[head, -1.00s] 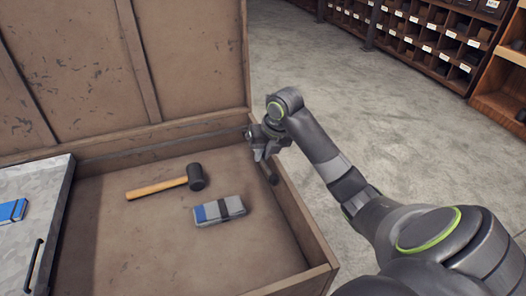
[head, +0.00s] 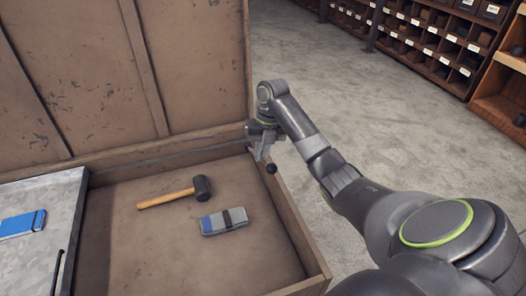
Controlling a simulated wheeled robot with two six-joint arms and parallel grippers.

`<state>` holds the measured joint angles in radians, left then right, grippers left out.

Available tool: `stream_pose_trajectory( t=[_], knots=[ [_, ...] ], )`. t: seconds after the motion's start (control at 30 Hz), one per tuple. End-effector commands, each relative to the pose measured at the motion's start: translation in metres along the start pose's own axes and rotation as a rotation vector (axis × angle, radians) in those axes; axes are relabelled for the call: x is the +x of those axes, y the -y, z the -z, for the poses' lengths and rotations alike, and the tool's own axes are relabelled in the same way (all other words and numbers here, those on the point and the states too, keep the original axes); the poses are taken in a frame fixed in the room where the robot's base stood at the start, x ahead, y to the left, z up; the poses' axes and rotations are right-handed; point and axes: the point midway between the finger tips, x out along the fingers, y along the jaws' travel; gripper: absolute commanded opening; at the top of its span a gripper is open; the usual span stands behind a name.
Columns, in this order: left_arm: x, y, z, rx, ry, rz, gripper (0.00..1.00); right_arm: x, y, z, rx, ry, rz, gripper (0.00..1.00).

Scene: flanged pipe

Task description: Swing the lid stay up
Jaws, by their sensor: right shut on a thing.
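The open chest's lid (head: 190,70) stands raised at the back. The lid stay (head: 271,169) shows mainly as a dark round knob by the top of the chest's right wall, near the back corner. The rest of the stay is mostly hidden behind my right gripper (head: 263,152). That gripper comes in from the right over the wall, points down, and is shut on the stay just above the knob. My left gripper is out of view.
A mallet (head: 166,199) and a grey-and-blue case (head: 224,221) lie on the chest floor. A grey panel with a dark handle (head: 57,271) covers the left side, with a blue item (head: 22,223) on it. Open floor (head: 350,110) lies right of the chest.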

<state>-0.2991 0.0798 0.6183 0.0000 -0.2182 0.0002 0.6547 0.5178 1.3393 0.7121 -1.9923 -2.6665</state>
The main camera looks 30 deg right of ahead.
Motion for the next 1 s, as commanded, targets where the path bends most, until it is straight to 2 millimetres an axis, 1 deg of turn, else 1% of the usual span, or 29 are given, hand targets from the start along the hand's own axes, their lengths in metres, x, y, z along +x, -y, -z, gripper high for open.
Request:
stream_pose_trajectory(
  t=[0.03, 0.1, 0.4, 0.63, 1.0],
  knots=[
    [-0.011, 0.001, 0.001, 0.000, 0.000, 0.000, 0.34, -0.009, -0.003, -0.003, 0.004, -0.018, 0.000, 0.00],
    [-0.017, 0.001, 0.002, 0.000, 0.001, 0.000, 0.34, -0.012, -0.003, -0.005, 0.009, -0.044, 0.003, 0.00],
    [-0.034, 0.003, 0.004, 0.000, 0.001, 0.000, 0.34, -0.021, -0.005, -0.013, 0.024, -0.126, 0.010, 0.00],
    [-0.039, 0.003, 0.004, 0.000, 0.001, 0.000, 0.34, -0.023, -0.006, -0.017, 0.029, -0.153, 0.013, 0.00],
    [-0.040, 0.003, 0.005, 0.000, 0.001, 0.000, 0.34, -0.022, -0.005, -0.018, 0.029, -0.159, 0.014, 0.00]
  ],
)
